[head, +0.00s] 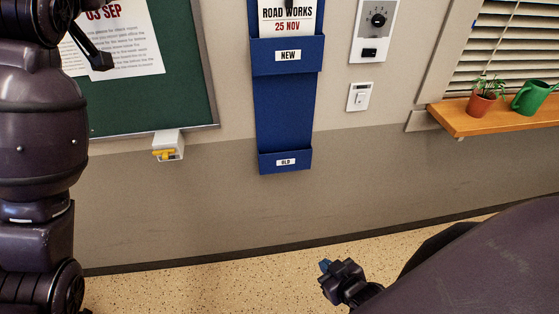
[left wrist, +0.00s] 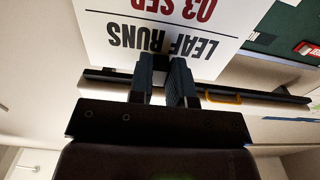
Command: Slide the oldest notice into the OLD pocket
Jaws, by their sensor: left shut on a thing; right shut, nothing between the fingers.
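A white notice with 03 SEP in dark red (head: 140,58) shows in the head view at the upper left, in front of the green board. My dark left arm covers part of it. In the left wrist view the notice reads LEAF RUNS, 03 SEP (left wrist: 130,15), upside down. My left gripper (left wrist: 166,72) is shut on its edge near the title. The OLD pocket (head: 270,162) is the low blue pocket on the wall rack and shows no paper. My right gripper (head: 326,267) is shut and empty, low in front of the wall, well below the rack.
The NEW pocket (head: 305,57) above holds a ROAD WORKS 25 NOV notice (head: 300,22). The green board (head: 185,85) has a small white holder (head: 172,152) below it. A switch (head: 361,97) and a window shelf (head: 490,122) with plant pot (head: 481,106) and watering can (head: 530,98) are right.

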